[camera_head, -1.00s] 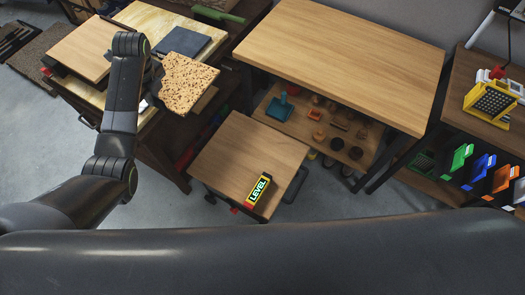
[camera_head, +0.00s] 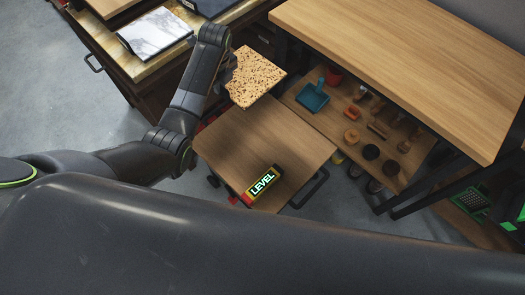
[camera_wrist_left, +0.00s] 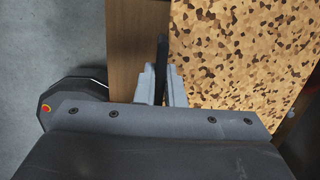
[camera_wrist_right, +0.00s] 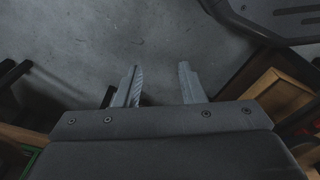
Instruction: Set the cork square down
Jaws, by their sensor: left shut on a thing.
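The cork square (camera_head: 259,78) is a speckled tan sheet held in the air by my left gripper (camera_head: 231,80). In the head view it appears over the far edge of the small wooden table (camera_head: 235,140). In the left wrist view, the fingers of the gripper (camera_wrist_left: 165,85) are closed on the edge of the cork square (camera_wrist_left: 245,50), which extends to the right. My right gripper (camera_wrist_right: 158,85) is open and empty above the grey floor in the right wrist view; it does not show in the head view.
A yellow and black level (camera_head: 263,184) lies on the small table's near side; the rest of its top is clear. A large wooden workbench (camera_head: 400,60) stands to the right, its low shelf (camera_head: 310,120) holding several small items. A marble-like slab (camera_head: 155,34) is on the left bench.

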